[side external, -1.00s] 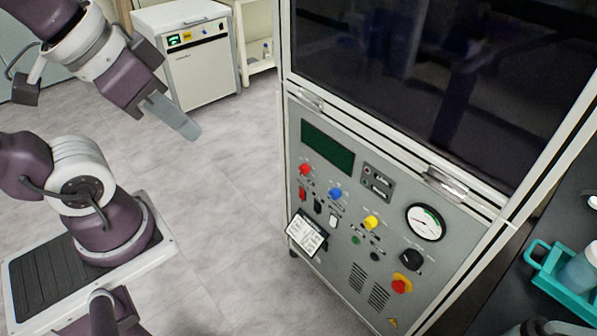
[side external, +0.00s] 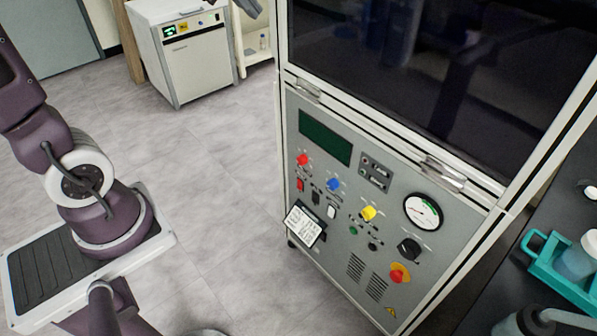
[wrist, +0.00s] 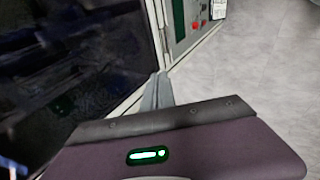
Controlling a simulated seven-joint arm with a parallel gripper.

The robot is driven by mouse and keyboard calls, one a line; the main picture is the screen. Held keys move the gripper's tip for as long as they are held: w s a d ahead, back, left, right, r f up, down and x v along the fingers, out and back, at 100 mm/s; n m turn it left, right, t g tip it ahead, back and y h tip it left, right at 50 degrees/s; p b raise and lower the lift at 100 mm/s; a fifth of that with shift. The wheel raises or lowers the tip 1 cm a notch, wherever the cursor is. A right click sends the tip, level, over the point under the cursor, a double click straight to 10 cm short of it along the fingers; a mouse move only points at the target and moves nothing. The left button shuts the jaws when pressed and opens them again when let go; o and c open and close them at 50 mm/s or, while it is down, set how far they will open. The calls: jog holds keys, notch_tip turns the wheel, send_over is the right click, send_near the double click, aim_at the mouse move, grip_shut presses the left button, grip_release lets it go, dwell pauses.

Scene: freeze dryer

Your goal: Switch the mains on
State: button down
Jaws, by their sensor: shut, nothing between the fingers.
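The freeze dryer's control panel (side external: 330,245) is upright below a dark glass door. A red rocker switch (side external: 300,184) sits at its left, beside a black rocker switch (side external: 315,198) and a white one (side external: 331,212). A black rotary knob (side external: 409,249) sits at the right. The labels are too small to read, so I cannot tell which is the mains. My gripper (wrist: 157,92) is shut and empty, in front of the dark door in the wrist view. Only its grey tip (side external: 248,8) appears to show at the top of the side view. It touches no control.
Red (side external: 303,160), blue (side external: 334,185) and yellow (side external: 368,213) knobs, a gauge (side external: 422,210) and an emergency stop (side external: 399,273) share the panel. A tilted card (side external: 305,225) hangs at its left. A white cabinet (side external: 190,60) stands behind.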

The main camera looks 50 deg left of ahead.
aim_at(299, 185)
jog(key=w+a+f+n+y, duration=0.2)
jog(key=w+a+f+n, duration=0.1)
jog(key=w+a+n, duration=0.3)
notch_tip(299, 185, down, 63)
jog(key=s, duration=0.1)
jog(key=shift+s+a, duration=0.2)
jog(key=shift+s, duration=0.15)
jog(key=shift+w+r, duration=0.1)
jog(key=w+f, duration=0.1)
jog(key=w, duration=0.7)
jog(key=shift+w, duration=0.3)
dwell(0.3)
jog(key=shift+w, duration=0.45)
jog(key=shift+w+f, duration=0.1)
jog(key=shift+w, duration=0.2)
dwell(0.4)
jog(key=shift+s, duration=0.15)
